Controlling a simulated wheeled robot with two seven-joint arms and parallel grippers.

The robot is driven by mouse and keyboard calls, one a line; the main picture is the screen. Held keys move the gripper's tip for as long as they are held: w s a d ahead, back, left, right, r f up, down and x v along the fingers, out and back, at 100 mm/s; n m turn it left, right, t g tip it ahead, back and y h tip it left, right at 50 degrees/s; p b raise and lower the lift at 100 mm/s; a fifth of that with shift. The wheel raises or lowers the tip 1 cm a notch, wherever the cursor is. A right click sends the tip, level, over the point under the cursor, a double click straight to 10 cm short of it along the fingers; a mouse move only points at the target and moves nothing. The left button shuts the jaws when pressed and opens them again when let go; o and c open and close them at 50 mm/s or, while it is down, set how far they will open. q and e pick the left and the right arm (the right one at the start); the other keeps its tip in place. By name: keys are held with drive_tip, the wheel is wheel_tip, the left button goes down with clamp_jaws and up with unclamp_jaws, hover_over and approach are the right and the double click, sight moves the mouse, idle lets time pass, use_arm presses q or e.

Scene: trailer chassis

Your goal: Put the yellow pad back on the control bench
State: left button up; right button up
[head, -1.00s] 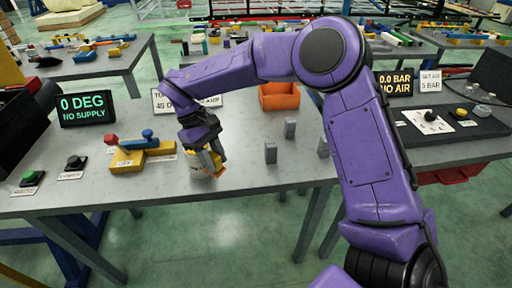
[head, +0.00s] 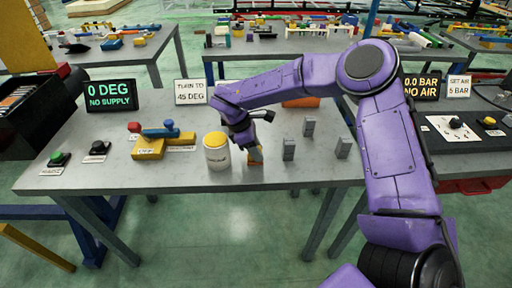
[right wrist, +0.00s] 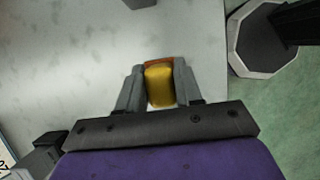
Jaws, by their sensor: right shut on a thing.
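My right gripper (head: 250,146) is shut on the yellow pad (head: 256,156), just right of a white can with a yellow top (head: 216,153), near the front edge of the control bench (head: 190,110). In the right wrist view the pad (right wrist: 159,86) sits between the two fingers of the gripper (right wrist: 157,88); it is yellow with an orange-brown end. The arm partly hides the pad in the head view. I cannot tell whether the pad touches the bench. My left gripper is not in view.
Left of the can is a yellow block with a blue and red handle (head: 150,147). Right of the gripper stand several grey blocks (head: 289,149). An orange bin (head: 302,102) is behind my arm. Signs and a display (head: 111,95) stand at the back.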

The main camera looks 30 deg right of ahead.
drive_tip(key=shift+f, duration=0.15)
drive_tip(key=o, duration=1)
drive_tip(key=shift+a+r, duration=0.1)
drive_tip(key=shift+r, duration=0.25)
drive_tip(key=b+v, duration=0.3)
drive_tip(key=v, duration=0.8)
drive_tip(key=shift+r, duration=0.35)
drive_tip(key=shift+w, duration=0.1)
